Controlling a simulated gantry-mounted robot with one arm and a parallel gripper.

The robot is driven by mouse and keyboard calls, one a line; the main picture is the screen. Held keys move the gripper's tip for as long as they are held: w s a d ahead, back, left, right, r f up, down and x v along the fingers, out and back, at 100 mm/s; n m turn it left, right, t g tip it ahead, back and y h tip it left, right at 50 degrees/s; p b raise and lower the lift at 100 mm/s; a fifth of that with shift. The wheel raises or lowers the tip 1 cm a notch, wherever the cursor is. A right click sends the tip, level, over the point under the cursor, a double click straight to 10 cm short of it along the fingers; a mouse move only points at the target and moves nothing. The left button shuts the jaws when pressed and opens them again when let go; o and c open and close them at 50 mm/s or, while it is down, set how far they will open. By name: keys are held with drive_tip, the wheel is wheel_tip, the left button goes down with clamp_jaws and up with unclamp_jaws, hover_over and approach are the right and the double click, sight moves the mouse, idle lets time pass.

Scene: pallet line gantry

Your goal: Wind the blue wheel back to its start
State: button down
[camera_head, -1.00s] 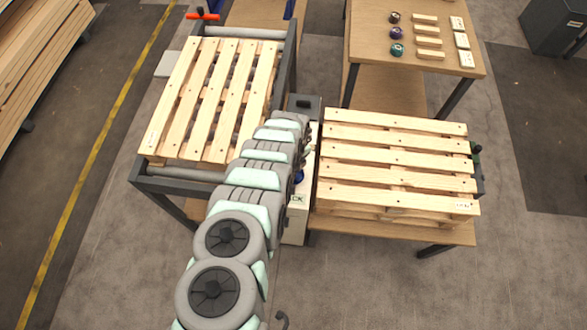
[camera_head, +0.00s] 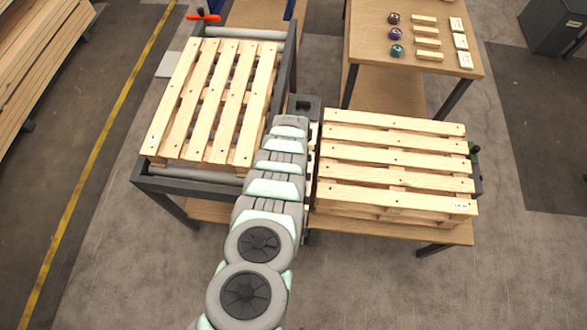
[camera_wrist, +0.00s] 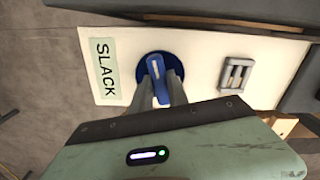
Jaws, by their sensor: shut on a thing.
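The blue wheel (camera_wrist: 160,57) is in the upper middle of the wrist view, on a white panel (camera_wrist: 210,55). It is a dark blue disc with a raised brighter blue grip bar (camera_wrist: 157,83) across it. The bar has a pale line and points nearly straight up and down in this view, tilted slightly. My gripper (camera_wrist: 161,84) is shut on the bar, one grey finger on each side. A green label reading SLACK (camera_wrist: 106,70) is left of the wheel. In the head view my arm hides the wheel, the label and my gripper.
A small grey slotted fitting (camera_wrist: 236,75) is right of the wheel. In the head view, a pallet (camera_head: 215,100) lies on the left frame and stacked pallets (camera_head: 395,165) stand close to my arm's right. A table (camera_head: 370,75) with small coloured items stands behind.

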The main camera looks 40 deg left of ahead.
drive_tip(key=n, duration=0.4)
drive_tip(key=shift+n, duration=0.3)
drive_tip(key=n, duration=0.4)
drive_tip(key=shift+n+b, duration=0.3)
drive_tip(key=shift+b, duration=0.1)
drive_tip(key=n+b, duration=0.1)
drive_tip(key=n, duration=0.3)
drive_tip(key=shift+n, duration=0.3)
drive_tip(key=n+b, duration=0.2)
drive_tip(key=n, duration=0.1)
drive_tip(key=shift+f, duration=0.1)
drive_tip(key=n+b, duration=0.1)
drive_tip(key=n, duration=0.3)
drive_tip(key=shift+b, duration=0.4)
drive_tip(key=n+b, duration=0.1)
drive_tip(key=n, duration=0.3)
drive_tip(key=shift+n+b, duration=0.3)
drive_tip(key=shift+b, duration=0.1)
drive_tip(key=n+b, duration=0.1)
drive_tip(key=n, duration=0.3)
drive_tip(key=shift+n+b, duration=0.6)
drive_tip(key=shift+n, duration=1.1)
